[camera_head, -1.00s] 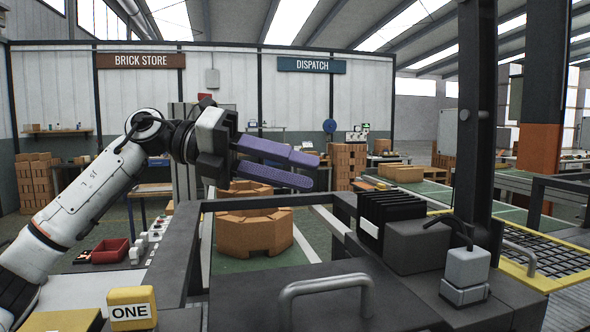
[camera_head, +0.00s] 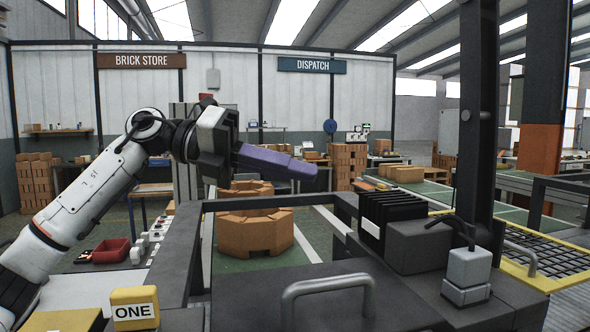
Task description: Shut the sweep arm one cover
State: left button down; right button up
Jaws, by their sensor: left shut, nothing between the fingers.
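The dark flat panel (camera_head: 250,305) with a grey bar handle (camera_head: 328,290) lies at the bottom middle; I cannot tell for certain whether it is the sweep arm one cover. A yellow block labelled ONE (camera_head: 134,310) stands at its left. My left gripper (camera_head: 308,172), with purple fingers, is raised in the air above and behind the panel, pointing right. Its fingers are together with nothing between them, and it touches nothing. My right gripper is not in view.
A dark frame (camera_head: 275,203) surrounds an opening with a ring of orange bricks (camera_head: 255,232) behind the panel. A grey block device (camera_head: 467,268) and a dark post (camera_head: 477,120) stand at the right. A red tray (camera_head: 110,250) is at left.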

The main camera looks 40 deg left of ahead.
pick_arm(q)
jog(key=c, duration=2.4)
grip_release()
jog(key=shift+c, duration=0.2)
jog(key=o, duration=0.6)
jog(key=v, duration=1)
jog(key=shift+a, duration=0.15)
